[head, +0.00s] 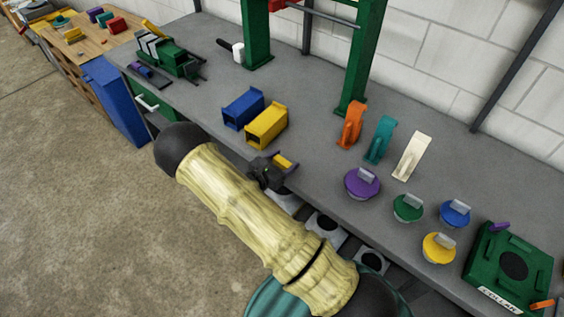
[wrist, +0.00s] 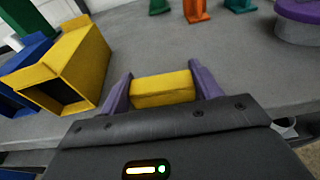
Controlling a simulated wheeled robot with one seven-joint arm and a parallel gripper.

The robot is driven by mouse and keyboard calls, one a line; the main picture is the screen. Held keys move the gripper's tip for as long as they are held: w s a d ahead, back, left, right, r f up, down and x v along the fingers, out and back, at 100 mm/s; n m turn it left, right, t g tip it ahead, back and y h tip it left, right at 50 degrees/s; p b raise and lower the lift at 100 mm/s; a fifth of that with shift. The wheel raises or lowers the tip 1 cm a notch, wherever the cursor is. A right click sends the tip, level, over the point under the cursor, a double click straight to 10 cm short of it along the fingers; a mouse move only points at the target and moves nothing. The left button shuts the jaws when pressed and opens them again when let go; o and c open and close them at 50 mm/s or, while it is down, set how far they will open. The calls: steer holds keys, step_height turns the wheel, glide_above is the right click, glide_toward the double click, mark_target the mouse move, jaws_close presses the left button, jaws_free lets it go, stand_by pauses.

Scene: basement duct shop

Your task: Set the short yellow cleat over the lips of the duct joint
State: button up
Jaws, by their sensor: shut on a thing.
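My gripper (wrist: 163,89) is shut on the short yellow cleat (wrist: 160,94), a small block held between its two purple fingers in the wrist view. In the head view the cleat (head: 285,161) shows as a small yellow piece at the gripper's tip, near the bench's front edge. The duct joint is a blue duct piece (head: 243,106) beside a yellow duct piece (head: 267,125) on the bench. Both have open rectangular ends. The yellow piece (wrist: 85,62) is left of my gripper in the wrist view, apart from the cleat. The lips between the pieces are not clear.
Orange (head: 350,127), teal (head: 379,139) and cream (head: 411,156) upright pieces stand right of the ducts. A purple round lid (head: 362,183) and several others lie farther right. A green frame (head: 359,62) rises behind. Bare bench (head: 312,150) lies between ducts and lids.

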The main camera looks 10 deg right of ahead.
steer(key=shift+s+f, duration=0.1)
steer(key=shift+f, duration=0.25)
steer(key=shift+a, duration=0.1)
steer(key=shift+a+f, duration=0.1)
steer(key=shift+f, duration=0.1)
steer(key=o, duration=1)
steer(key=shift+r, duration=0.15)
steer(key=shift+s, duration=0.1)
steer(key=b+v, duration=0.2)
steer(key=v, duration=0.9)
steer(key=shift+s+a, duration=0.25)
steer(key=shift+a, duration=0.05)
